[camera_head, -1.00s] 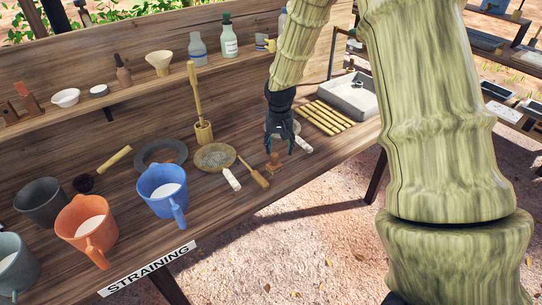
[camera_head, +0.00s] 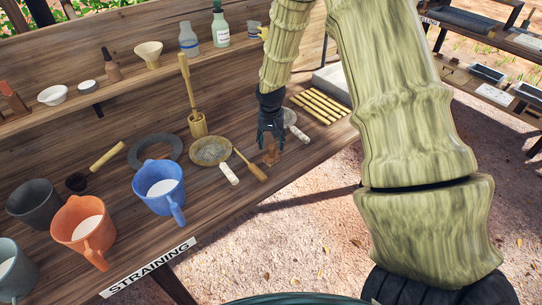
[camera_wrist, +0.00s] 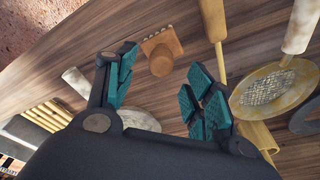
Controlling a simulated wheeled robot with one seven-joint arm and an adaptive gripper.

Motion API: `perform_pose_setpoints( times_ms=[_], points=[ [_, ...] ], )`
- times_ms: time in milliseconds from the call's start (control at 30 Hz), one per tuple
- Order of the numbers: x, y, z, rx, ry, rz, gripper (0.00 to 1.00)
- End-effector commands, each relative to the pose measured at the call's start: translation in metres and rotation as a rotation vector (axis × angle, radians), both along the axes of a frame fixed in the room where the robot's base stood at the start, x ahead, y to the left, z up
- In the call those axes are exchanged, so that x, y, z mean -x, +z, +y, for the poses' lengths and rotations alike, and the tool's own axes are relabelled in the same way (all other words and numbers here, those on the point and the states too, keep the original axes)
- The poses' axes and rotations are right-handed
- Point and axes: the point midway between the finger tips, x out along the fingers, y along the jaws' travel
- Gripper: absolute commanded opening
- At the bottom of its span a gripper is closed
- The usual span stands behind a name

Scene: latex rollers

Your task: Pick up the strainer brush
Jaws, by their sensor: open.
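A small brown wooden piece with a round knob on a notched block (camera_head: 271,155) stands near the table's front edge. It may be the strainer brush, but a dark-headed tool with a pale handle (camera_head: 107,157) lies farther left, and I cannot tell for certain. My gripper (camera_head: 271,140) is open and empty, just above and behind the knobbed piece, partly covering it. In the wrist view the knobbed piece (camera_wrist: 161,58) shows beyond and between the spread fingers (camera_wrist: 160,92), apart from them.
A round strainer (camera_head: 210,150) and a wooden paddle-like tool (camera_head: 250,166) lie just left of my gripper. Another pale-handled strainer (camera_head: 298,133) lies close on the right. Mugs, including a blue one (camera_head: 158,184), stand farther left.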

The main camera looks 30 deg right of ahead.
Motion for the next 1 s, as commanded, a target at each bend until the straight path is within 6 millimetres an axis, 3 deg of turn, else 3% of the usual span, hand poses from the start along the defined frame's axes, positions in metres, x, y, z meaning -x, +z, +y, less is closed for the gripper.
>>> perform_pose_setpoints(
  times_ms=[600, 933, 1000],
  points=[
    [-0.002, -0.048, 0.000, 0.000, 0.002, 0.002, 0.53],
    [-0.002, -0.051, 0.000, 0.000, 0.002, 0.001, 0.53],
    [-0.002, -0.051, 0.000, 0.000, 0.002, 0.001, 0.40]
  ],
)
